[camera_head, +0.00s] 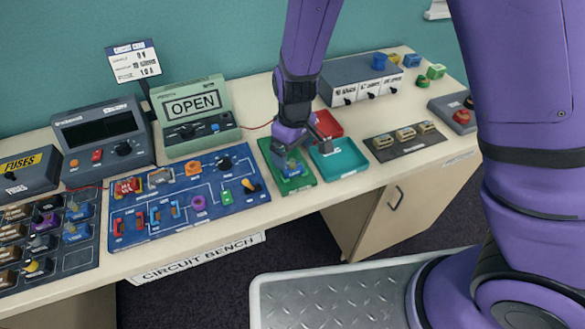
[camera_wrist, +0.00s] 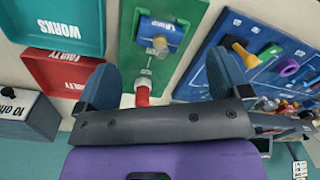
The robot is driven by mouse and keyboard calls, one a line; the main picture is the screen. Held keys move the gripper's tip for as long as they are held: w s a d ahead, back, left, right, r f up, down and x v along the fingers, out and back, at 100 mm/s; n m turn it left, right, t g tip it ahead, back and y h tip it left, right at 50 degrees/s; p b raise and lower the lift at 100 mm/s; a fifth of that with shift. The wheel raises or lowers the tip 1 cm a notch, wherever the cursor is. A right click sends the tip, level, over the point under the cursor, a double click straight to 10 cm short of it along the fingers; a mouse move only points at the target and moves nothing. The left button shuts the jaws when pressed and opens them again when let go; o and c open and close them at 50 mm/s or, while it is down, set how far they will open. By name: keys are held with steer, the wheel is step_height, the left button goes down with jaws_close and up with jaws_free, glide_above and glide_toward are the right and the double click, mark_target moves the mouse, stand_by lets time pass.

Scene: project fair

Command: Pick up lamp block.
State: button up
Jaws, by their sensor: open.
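A blue block (camera_wrist: 160,32) with a white label and a pale round knob sits on a narrow green board (camera_wrist: 127,45) in the wrist view. Its label seems to read lamp, but the print is small. In the head view the block (camera_head: 291,168) is partly hidden behind my gripper (camera_head: 303,150). My gripper is open and empty, above the green board. In the wrist view its fingertips (camera_wrist: 165,82) are apart, short of the block. A small red post with a pale cap (camera_wrist: 142,97) shows between the fingers.
A teal tray (camera_head: 352,167) marked works and a red tray (camera_wrist: 93,85) marked faulty lie beside the green board. On its other side is a blue circuit board (camera_head: 165,225) with several parts. A grey box (camera_head: 345,95) stands behind the trays.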

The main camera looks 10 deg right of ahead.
mark_target(293, 159)
steer(key=shift+f, duration=2.55)
steer(key=c, duration=1.1)
steer(key=shift+o, duration=0.2)
steer(key=shift+r, duration=0.1)
